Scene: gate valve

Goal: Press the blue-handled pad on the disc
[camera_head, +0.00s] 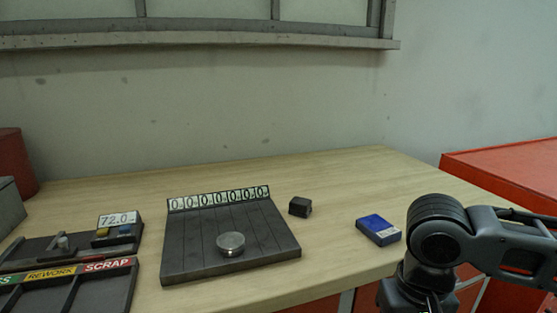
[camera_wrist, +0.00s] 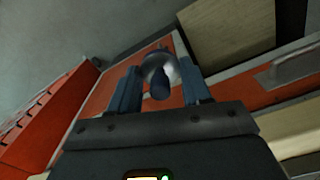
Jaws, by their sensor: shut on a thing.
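My gripper (camera_wrist: 159,76) shows in the wrist view with its two blue-grey fingers closed on a pad (camera_wrist: 161,86). The pad has a dark blue handle between the fingers and a rounded, pale grey part beyond it. Its far face is hidden. My arm is at the right of the head view, well apart from the disc. My gripper and the pad do not show there.
A row of number tiles (camera_head: 218,197) lines the plate's back edge. A small dark block (camera_head: 300,207) and a blue box (camera_head: 378,229) lie right of it. A sorting tray (camera_head: 85,287) and a box with a 72.0 display (camera_head: 118,230) are at left. A red cabinet (camera_head: 500,180) stands at right.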

